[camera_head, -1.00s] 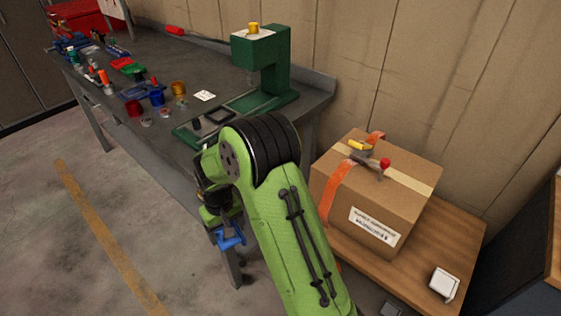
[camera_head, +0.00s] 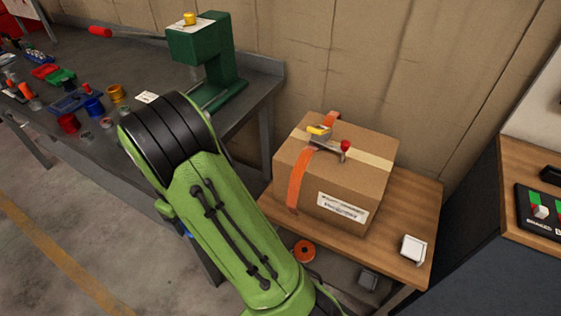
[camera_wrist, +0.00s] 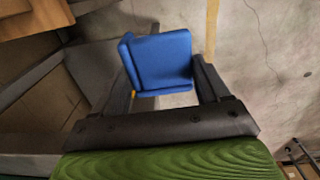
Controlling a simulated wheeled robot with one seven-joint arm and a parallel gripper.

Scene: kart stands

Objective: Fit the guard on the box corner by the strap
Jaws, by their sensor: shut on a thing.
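The cardboard box (camera_head: 325,205) stands upright on a wooden table at the right of the head view. An orange strap (camera_head: 298,180) runs over its top and down the front side, with a buckle (camera_head: 328,144) bearing a red knob on top. In the wrist view my gripper (camera_wrist: 162,68) is shut on a blue angled guard (camera_wrist: 163,58), held between its two dark fingers above the floor. In the head view my green arm hides the gripper and nearly all of the guard. The guard is well apart from the box.
The wooden table (camera_head: 405,205) also bears a small white block (camera_head: 413,249). A grey workbench (camera_head: 128,68) with a green press (camera_head: 205,55) and several small parts stands at left. A dark cabinet with a control panel (camera_head: 540,212) is at right. An orange roll (camera_head: 304,251) lies low below the table.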

